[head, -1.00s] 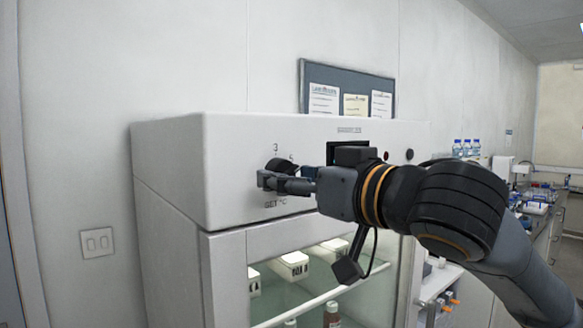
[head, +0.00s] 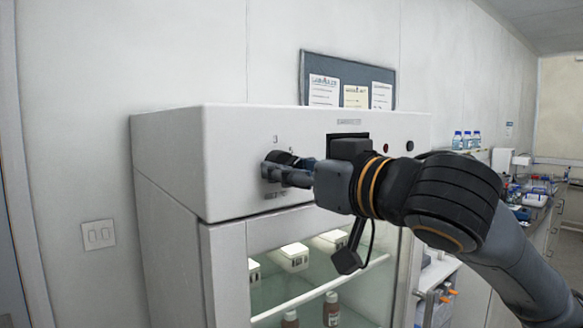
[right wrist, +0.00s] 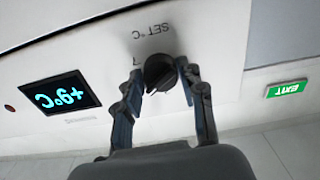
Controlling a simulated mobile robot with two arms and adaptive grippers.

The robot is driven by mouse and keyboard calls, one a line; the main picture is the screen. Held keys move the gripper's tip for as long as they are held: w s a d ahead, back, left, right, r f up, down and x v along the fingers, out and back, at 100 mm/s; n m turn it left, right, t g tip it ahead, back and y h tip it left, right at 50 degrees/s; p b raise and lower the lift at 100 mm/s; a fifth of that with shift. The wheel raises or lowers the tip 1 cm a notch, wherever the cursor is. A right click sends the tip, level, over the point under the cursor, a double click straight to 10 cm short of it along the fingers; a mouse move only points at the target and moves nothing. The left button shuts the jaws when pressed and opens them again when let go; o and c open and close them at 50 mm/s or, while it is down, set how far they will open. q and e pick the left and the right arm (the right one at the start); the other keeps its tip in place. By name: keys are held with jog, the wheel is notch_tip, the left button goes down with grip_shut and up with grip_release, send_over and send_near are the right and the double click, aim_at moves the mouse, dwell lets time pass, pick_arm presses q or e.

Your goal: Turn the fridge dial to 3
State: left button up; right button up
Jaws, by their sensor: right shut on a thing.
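The fridge dial (head: 280,157) is a round black knob on the white front panel of the fridge (head: 230,160), beside a printed 3. My right gripper (head: 276,170) is shut on the dial, and its fingers partly cover it in the head view. In the right wrist view, the picture is upside down and the dial (right wrist: 159,70) sits between the two fingers of my right gripper (right wrist: 163,84). The SET °C lettering and what looks like a 7 show by the dial there. The dial's pointer cannot be read clearly. My left gripper is not in view.
A notice board (head: 345,80) stands behind the fridge top. A cluttered bench (head: 530,200) lies at right.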

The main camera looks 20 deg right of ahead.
jog(key=n+p, duration=0.5)
jog(key=n, duration=0.6)
jog(key=shift+d+r, duration=0.1)
jog(key=shift+n, duration=0.3)
dwell(0.4)
jog(key=o, duration=1.2)
jog(key=shift+c, duration=0.2)
jog(key=shift+p, duration=0.3)
